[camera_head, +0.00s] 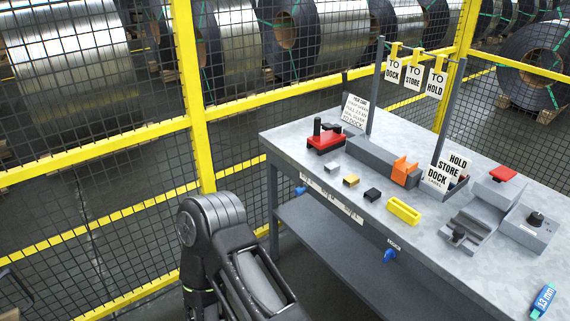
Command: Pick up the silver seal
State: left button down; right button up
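A small silver-grey block (332,167), which looks like the silver seal, lies on the steel table near its front edge. It sits in a loose row with a gold block (350,181) and a black block (372,194) to its right. Nothing touches it, and it is fully visible. One of my dark arms shows at the bottom, in front of the table, with its bent joint up and its links running out of the frame. Neither of my grippers is in view.
A red-and-black device (326,138) stands behind the silver block. A grey bar with an orange piece (404,170), a yellow block (403,210) and grey fixtures (468,233) lie to the right. Tags hang from a post frame (437,110). Yellow fencing (196,100) stands behind.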

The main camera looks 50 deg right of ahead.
aim_at(334, 166)
jog(key=z, duration=2.6)
jog(key=i+j+z, duration=0.45)
jog(key=j+z, duration=0.2)
jog(key=i+j+z, duration=0.15)
jog(key=j+z, duration=0.15)
jog(key=j, duration=0.15)
jog(key=i+j, duration=0.15)
jog(key=j, duration=0.2)
jog(key=i+j, duration=0.1)
jog(key=j, duration=0.3)
